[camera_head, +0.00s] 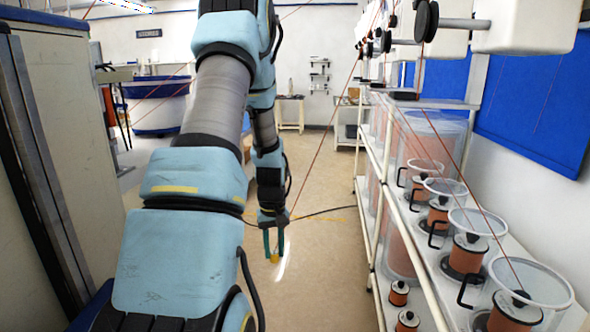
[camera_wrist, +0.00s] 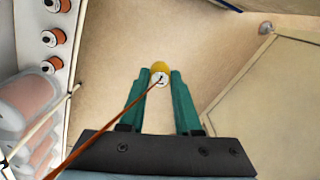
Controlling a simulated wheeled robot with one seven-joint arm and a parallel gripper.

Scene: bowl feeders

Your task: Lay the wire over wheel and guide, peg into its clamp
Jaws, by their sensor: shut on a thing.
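My gripper (camera_head: 274,254) hangs over the open floor, left of the spool rack, pointing down. Its green fingers are shut on a yellow peg (camera_head: 275,259). In the wrist view the peg (camera_wrist: 158,67) sits between the fingertips of my gripper (camera_wrist: 157,76), its pale end facing the camera. A thin copper-red wire (camera_wrist: 101,131) runs from the peg to the lower left. In the head view the wire (camera_head: 329,131) rises from near my gripper to the upper right, towards the black wheels (camera_head: 385,41). I cannot tell whether it touches one. I cannot make out the guide or clamp.
A white rack (camera_head: 445,312) along the right holds several copper spools (camera_head: 466,254) under clear rings. White machine heads (camera_head: 527,27) hang above it. A tall cabinet (camera_head: 70,130) closes the left side. The floor (camera_head: 318,270) between is clear; a dark cable crosses behind my gripper.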

